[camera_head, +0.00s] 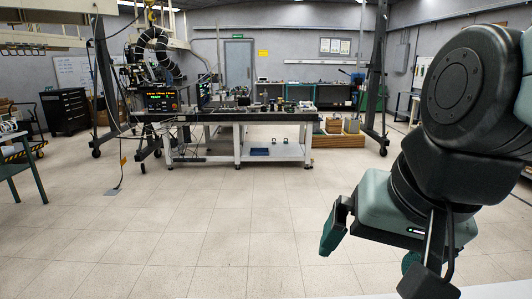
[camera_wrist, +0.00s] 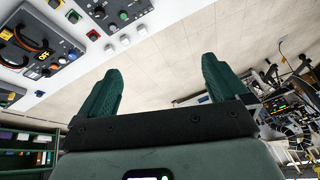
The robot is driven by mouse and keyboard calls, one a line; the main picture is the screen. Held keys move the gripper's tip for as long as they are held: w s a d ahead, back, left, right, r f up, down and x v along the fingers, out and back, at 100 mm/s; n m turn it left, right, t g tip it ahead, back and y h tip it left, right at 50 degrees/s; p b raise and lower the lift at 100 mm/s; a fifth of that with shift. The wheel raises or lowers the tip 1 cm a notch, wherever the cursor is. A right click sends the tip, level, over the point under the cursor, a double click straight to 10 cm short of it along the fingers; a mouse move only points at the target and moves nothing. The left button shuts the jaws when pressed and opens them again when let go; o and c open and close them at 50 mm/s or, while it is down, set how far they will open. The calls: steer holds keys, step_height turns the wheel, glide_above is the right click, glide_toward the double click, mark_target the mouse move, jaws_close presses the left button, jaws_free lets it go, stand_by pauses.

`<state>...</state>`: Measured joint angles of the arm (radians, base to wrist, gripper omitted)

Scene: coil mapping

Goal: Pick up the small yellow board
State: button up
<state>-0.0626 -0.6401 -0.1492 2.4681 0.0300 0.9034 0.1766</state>
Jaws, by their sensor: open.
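In the wrist view, a small yellow-orange piece (camera_wrist: 55,3) lies on a white surface (camera_wrist: 65,95) at the top left edge. It is partly cut off, and I cannot tell whether it is the yellow board. Small red (camera_wrist: 93,35) and green-red (camera_wrist: 74,17) pieces lie near it. My gripper (camera_wrist: 161,68) is open, with its two green fingers wide apart and nothing between them. The pieces are up and left of the fingers, well apart from them. In the head view my gripper (camera_head: 367,258) hangs at the lower right over the floor. No yellow board is clear there.
Grey panels with knobs and dark handles (camera_wrist: 35,42) stand on the white surface. A green shelf rack (camera_wrist: 28,145) is at the lower left. In the head view, a long workbench (camera_head: 240,117) stands far back, with wide clear floor (camera_head: 200,230) before it.

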steer(key=a+n, duration=0.1)
steer(key=s+a+r+n+t+h, duration=0.1)
steer(key=n, duration=0.1)
steer(key=shift+s+r, duration=0.15)
steer(key=shift+s, duration=0.1)
steer(key=c, duration=0.8)
steer(key=shift+c, duration=0.2)
